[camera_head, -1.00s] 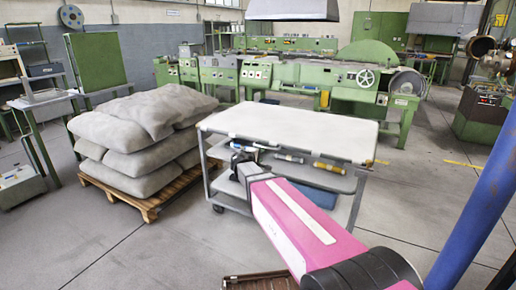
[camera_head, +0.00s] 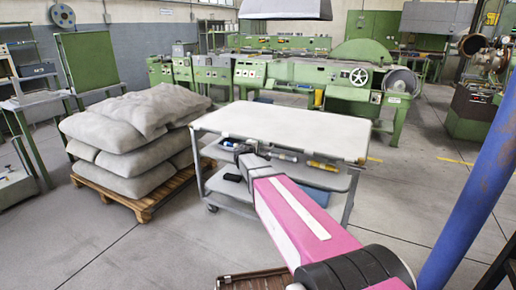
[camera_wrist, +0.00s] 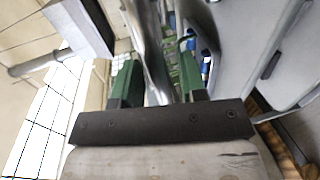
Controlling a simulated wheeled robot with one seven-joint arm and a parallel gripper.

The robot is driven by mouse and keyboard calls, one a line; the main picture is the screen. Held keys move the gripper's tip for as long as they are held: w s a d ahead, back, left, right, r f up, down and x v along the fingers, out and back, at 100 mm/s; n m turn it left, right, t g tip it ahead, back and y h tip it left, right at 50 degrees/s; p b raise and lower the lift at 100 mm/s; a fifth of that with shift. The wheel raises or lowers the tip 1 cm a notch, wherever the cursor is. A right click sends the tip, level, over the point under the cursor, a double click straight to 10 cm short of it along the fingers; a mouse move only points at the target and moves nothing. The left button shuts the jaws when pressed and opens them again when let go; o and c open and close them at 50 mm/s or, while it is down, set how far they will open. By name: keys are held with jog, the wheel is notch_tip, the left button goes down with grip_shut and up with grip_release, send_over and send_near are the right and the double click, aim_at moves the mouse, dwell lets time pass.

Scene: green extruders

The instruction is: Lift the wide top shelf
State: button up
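The wide top shelf (camera_head: 285,128) is the pale, flat top of a grey wheeled cart, in the middle of the head view. It lies level. My gripper (camera_head: 240,148) is at the shelf's near edge, slightly below the top; its fingertips are hard to make out there. In the wrist view my gripper (camera_wrist: 158,82) has two green fingers standing apart. A shiny grey bar (camera_wrist: 153,60) runs between them, with a gap visible beside the right finger. Whether the bar touches the left finger is unclear.
Grey sacks (camera_head: 130,145) are stacked on a wooden pallet (camera_head: 145,203) left of the cart. Green machines (camera_head: 310,80) stand behind it. A blue post (camera_head: 480,190) rises at the right. Floor is clear to the cart's right. Small items sit below the top shelf.

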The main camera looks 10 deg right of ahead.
grip_shut()
jog(key=shift+r, duration=0.1)
